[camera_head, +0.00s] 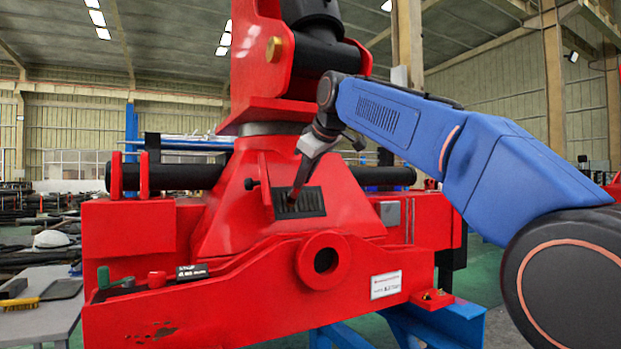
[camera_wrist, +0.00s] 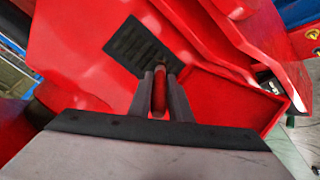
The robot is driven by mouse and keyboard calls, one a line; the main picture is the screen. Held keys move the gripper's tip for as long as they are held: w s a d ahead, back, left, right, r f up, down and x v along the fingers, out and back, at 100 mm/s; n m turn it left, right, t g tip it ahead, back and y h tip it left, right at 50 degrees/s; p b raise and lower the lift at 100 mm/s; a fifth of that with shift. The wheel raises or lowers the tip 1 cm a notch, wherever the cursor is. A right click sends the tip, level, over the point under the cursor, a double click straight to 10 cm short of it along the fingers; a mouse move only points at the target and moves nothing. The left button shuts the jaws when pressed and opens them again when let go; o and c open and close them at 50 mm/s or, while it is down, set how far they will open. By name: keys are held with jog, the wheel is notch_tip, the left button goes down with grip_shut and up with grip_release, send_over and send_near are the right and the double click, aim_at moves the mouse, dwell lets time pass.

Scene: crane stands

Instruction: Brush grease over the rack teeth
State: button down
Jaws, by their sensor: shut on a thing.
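The rack teeth (camera_head: 310,203) are a dark ribbed rectangle set in the front of the red crane base. They also show in the wrist view (camera_wrist: 138,46), just ahead of my fingers. My gripper (camera_head: 300,180) reaches down to the rack from the upper right. In the wrist view my gripper (camera_wrist: 160,82) is shut on a slim red handle (camera_wrist: 159,96), which I take to be the brush. Its far end points at the lower edge of the rack. A small brown tip (camera_head: 291,198) shows against the rack's left part. I cannot tell whether it touches the teeth.
A red beam with a round hole (camera_head: 324,260) juts out below the rack. A grey table (camera_head: 45,315) holds a yellow brush (camera_head: 20,303). A raised red rim (camera_wrist: 240,95) lies right of my fingers.

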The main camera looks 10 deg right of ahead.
jog(key=a, duration=0.1)
jog(key=s+a, duration=0.1)
jog(key=a, duration=0.1)
jog(key=shift+s+a, duration=0.1)
jog(key=shift+a, duration=0.2)
dwell(0.3)
jog(key=shift+w+d, duration=0.25)
jog(key=shift+d, duration=0.65)
jog(key=shift+w+d, duration=0.25)
jog(key=shift+d, duration=0.6)
jog(key=w+d, duration=0.3)
jog(key=d, duration=0.7)
jog(key=shift+w, duration=0.2)
jog(key=s+d+r, duration=0.1)
jog(key=s+r, duration=0.1)
jog(key=s, duration=0.3)
jog(key=shift+s+d+r, duration=0.15)
jog(key=shift+d, duration=0.2)
